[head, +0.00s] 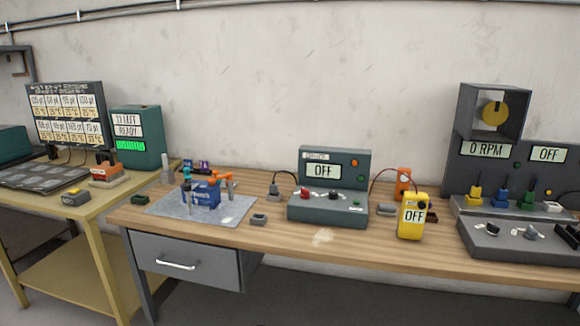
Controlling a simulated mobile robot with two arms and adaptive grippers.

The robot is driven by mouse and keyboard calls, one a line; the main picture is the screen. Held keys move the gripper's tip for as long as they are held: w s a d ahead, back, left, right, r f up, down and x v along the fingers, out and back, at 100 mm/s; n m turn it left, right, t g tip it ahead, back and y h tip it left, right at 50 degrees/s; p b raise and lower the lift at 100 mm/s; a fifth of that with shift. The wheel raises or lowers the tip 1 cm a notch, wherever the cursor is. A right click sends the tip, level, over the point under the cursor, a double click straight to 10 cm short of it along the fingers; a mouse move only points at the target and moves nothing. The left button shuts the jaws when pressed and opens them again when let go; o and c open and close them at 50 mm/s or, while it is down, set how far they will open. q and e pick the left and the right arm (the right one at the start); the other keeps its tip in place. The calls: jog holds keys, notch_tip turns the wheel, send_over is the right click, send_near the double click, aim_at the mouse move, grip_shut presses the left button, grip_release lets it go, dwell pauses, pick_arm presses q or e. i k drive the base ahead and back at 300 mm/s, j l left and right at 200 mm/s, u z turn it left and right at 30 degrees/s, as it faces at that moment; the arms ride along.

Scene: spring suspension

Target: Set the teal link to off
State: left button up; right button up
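A teal box (149,123) stands on the left, yellowish table. Its small screen shows text ending in READY, above a lit green bar. A grey-teal bench unit (348,211) stands on the wooden workbench. Its display reads OFF, and its sloping front carries a red knob or plug and small controls. No label in view reads "teal link", so I cannot tell which part that is. Neither of my grippers is in view.
A yellow meter (407,230) reading OFF stands right of the bench unit. A grey mat (233,212) holds a blue device (205,194). A panel (458,163) reading 0 RPM and OFF stands at right. The bench's front edge is mostly clear.

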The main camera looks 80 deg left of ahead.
aim_at(186, 170)
jog(key=k+l+u, duration=0.1)
jog(key=u, duration=3.6)
jog(key=i+l+u, duration=0.3)
jog(key=u, duration=0.15)
jog(key=i+l+u, duration=0.25)
jog(key=l+u, duration=0.2)
